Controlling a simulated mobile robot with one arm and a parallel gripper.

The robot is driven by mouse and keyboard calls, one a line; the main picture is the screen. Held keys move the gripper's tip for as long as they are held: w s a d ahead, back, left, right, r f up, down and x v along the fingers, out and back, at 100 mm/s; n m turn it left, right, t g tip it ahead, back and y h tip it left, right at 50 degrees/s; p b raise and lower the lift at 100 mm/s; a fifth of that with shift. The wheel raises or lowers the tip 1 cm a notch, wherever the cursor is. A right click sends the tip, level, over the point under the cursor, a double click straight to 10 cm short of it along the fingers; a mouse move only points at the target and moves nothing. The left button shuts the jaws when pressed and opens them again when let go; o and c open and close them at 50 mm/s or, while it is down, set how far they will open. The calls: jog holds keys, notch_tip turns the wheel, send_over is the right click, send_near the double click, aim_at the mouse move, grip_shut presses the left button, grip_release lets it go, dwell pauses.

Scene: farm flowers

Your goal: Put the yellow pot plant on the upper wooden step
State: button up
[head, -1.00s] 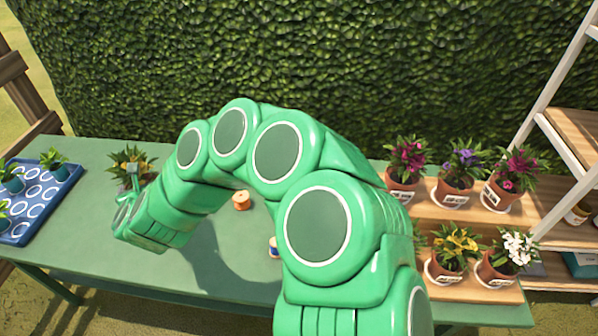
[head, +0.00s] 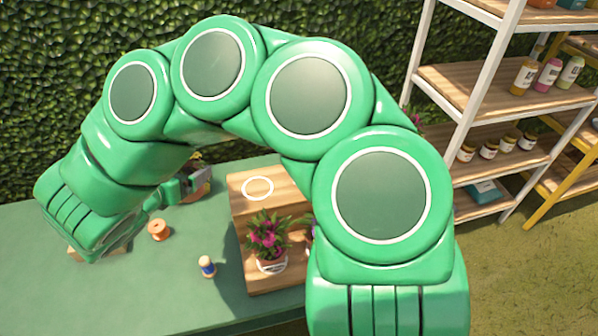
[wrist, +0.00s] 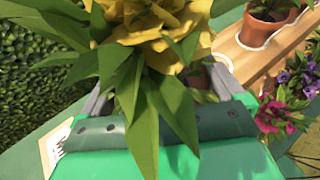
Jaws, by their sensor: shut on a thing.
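The yellow pot plant (wrist: 165,45) fills the top middle of the wrist view, yellow flowers over long green leaves. Its pot is mostly hidden by leaves. My gripper (wrist: 160,95) is shut on it, one finger on each side. In the head view my gripper (head: 194,181) is left of the wooden stepped stand (head: 240,222), near its back corner, and the plant is mostly hidden behind it. A bare white ring (head: 258,188) shows on a wooden step surface. A magenta pot plant (head: 268,245) stands in front of that ring.
An orange-brown spool (head: 158,230) and a blue-and-white spool (head: 207,267) stand on the green table (head: 130,300). My arm hides much of the stand. White-framed shelves (head: 480,85) with jars stand at right. The wrist view shows another potted plant (wrist: 270,22) on wood.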

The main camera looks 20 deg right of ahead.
jog(key=s+d+r+m+g+h, duration=0.25)
jog(key=s+d, duration=0.25)
jog(key=d, duration=0.4)
jog(key=s+d+r+m+g+h, duration=0.2)
jog(key=s+d+r+m, duration=0.15)
jog(key=d, duration=0.55)
jog(key=shift+w+a+f, duration=0.35)
jog(key=shift+w+f, duration=1.8)
jog(key=shift+f, duration=0.15)
jog(key=shift+w+a+f, duration=0.35)
jog(key=shift+w+f, duration=1.85)
jog(key=shift+f, duration=0.15)
jog(key=shift+w+a+f, duration=0.35)
jog(key=shift+w+f, duration=1.8)
jog(key=shift+f, duration=0.15)
jog(key=shift+f, duration=0.1)
jog(key=o, duration=1)
jog(key=v, duration=1.2)
